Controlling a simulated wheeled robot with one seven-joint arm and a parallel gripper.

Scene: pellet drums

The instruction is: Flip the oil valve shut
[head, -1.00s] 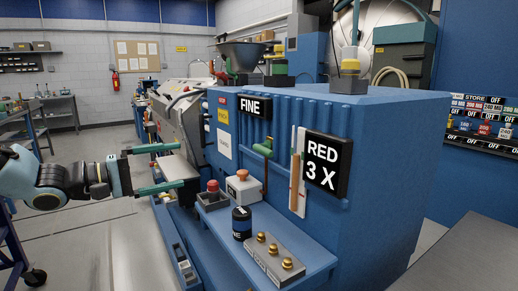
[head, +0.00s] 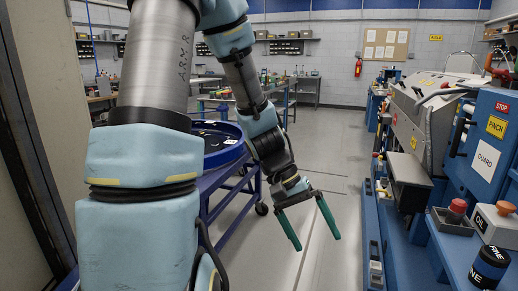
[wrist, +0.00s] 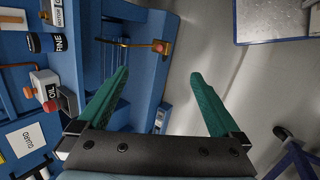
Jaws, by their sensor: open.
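A white box labelled OIL (head: 495,224) with an orange knob stands on the blue machine's side shelf at the right edge of the head view. It also shows at the left of the wrist view (wrist: 42,80). My gripper (head: 317,243) is open and empty, fingers pointing down over the aisle, well left of the machine. Its green fingers show apart in the wrist view (wrist: 159,75).
A red button on a dark box (head: 456,211) and a black FINE jar (head: 489,267) sit beside the OIL box. A blue cart with a round tray (head: 222,150) stands behind my arm at left. The aisle floor (head: 340,190) between is clear.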

